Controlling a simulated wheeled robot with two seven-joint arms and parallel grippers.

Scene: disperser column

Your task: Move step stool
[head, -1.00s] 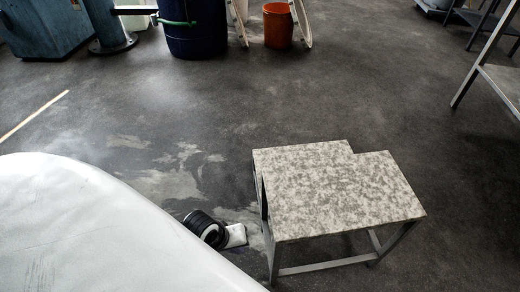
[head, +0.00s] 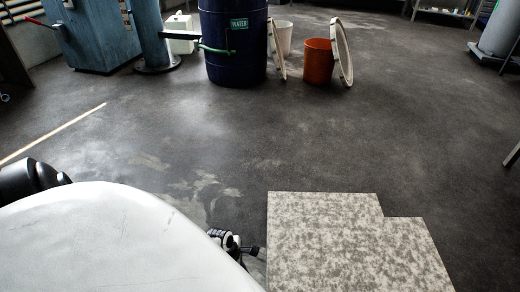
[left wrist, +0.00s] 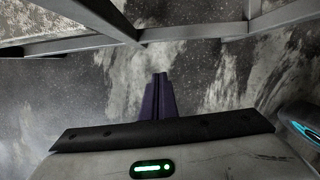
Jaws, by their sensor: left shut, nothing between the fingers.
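The step stool (head: 340,245) has a grey and white speckled top with a stepped outline. It stands at the bottom of the head view, right of centre, and its lower part is cut off by the frame edge. In the left wrist view, its grey metal frame bars (left wrist: 192,33) cross the top. My left gripper (left wrist: 160,78) is shut and empty, its dark purple fingers together below those bars and apart from them in the picture. In the head view, a black and white part of my arm shows beside the stool's left edge. My right gripper is not in view.
A dark blue water barrel (head: 232,55), an orange bucket (head: 319,65) and a blue cabinet (head: 92,38) stand at the back. A pale strip (head: 55,132) lies on the floor at left. The dark floor (head: 320,135) between stool and barrel is clear.

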